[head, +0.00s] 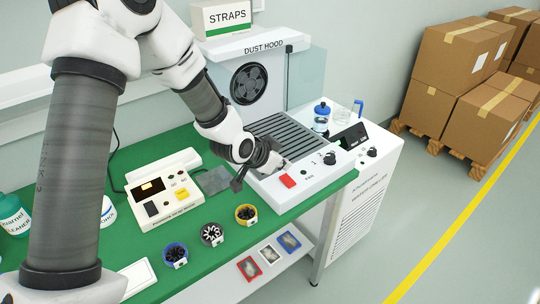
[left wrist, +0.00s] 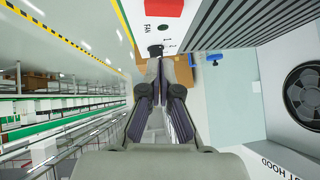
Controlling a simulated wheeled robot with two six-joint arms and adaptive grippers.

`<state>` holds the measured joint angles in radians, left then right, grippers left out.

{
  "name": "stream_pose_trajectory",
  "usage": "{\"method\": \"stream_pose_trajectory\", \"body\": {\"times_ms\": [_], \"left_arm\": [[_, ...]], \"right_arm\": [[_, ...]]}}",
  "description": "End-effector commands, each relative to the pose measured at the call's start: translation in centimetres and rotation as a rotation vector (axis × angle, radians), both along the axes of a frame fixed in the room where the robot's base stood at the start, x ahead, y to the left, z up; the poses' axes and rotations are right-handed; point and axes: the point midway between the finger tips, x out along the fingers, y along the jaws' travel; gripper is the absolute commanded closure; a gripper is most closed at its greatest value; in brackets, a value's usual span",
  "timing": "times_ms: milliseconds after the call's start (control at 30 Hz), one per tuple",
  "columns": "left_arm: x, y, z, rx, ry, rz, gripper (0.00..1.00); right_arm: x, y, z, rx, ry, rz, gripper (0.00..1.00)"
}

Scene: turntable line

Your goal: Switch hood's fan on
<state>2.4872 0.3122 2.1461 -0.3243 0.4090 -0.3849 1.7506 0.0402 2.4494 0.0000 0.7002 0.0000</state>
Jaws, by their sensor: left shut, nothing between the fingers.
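The dust hood (head: 263,47) stands at the back of the green bench, with a round black fan (head: 249,83) in its back wall. Its white front panel carries a red switch (head: 287,181) and a black knob (head: 329,158). In the left wrist view the red switch (left wrist: 158,6) sits at the top edge, partly cut off, beside the lettering FAN. My left gripper (head: 262,167) is just left of the red switch, over the hood's left front corner. Its closed fingers (left wrist: 158,68) are empty; I cannot tell whether they touch the panel. The right gripper is out of view.
A beige device (head: 163,190) and several small cups, one yellow-rimmed (head: 246,215), stand on the green bench left of the hood. A blue-capped bottle (head: 321,116) stands right of the grille. Cardboard boxes (head: 455,55) are stacked on pallets farther right.

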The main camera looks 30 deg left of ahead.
Motion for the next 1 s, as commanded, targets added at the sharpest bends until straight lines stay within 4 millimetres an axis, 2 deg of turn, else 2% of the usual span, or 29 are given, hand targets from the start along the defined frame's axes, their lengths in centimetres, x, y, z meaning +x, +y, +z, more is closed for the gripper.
{"method": "stream_pose_trajectory", "body": {"times_ms": [33,200,333,767,1000], "left_arm": [[-0.8,0.3,0.6,-0.004,-0.003,0.004,1.0],[-3.5,0.8,3.2,-0.004,-0.002,0.0,1.0],[-4.6,1.2,4.5,-0.002,-0.001,0.001,1.0],[-4.9,1.3,4.7,0.01,-0.003,-0.01,1.0],[-4.5,2.0,5.1,0.209,-0.091,-0.152,1.0]], "right_arm": [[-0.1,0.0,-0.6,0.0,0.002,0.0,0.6],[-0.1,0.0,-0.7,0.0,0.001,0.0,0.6],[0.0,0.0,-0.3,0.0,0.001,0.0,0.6],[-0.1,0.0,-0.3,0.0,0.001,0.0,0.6],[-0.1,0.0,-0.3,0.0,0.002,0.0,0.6]]}}
